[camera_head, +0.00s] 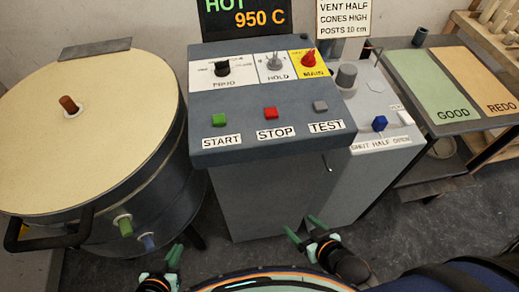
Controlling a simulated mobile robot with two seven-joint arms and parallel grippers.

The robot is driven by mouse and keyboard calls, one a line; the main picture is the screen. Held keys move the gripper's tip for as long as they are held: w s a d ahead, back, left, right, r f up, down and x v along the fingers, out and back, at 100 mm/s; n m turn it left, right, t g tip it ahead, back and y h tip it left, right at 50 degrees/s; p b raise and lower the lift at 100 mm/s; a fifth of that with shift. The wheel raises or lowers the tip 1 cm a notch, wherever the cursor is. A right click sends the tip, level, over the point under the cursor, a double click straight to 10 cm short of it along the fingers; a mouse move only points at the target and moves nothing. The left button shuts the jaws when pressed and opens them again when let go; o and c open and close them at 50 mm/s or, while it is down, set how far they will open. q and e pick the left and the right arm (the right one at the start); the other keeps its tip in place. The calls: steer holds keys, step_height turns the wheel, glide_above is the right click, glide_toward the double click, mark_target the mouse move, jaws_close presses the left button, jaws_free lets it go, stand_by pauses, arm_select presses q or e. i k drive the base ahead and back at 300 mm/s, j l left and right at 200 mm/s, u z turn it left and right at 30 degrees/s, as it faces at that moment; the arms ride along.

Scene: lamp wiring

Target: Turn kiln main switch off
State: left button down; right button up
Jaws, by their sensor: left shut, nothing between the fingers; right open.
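The kiln main switch is a red knob (308,58) on a yellow plate (322,69) labelled MAIN, at the upper right of the grey control console (245,100). I cannot tell its exact setting. My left gripper (174,254) is shut and empty, low in front of the console near the kiln. My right gripper (302,228) is open and empty, below and in front of the console. Both are well apart from the red knob.
The console also has a black PROG knob (221,68), a grey HOLD switch (274,62), and START (219,120), STOP (270,113) and TEST (320,106) buttons. A display (246,17) reads HOT 950 C. The round kiln (90,120) stands left; a side table (455,118) stands right.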

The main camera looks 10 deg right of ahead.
mark_target(309, 60)
steer(key=l+u, duration=0.15)
steer(key=l, duration=0.55)
steer(key=k+l+u, duration=0.15)
steer(key=l, duration=0.55)
steer(key=i, duration=0.05)
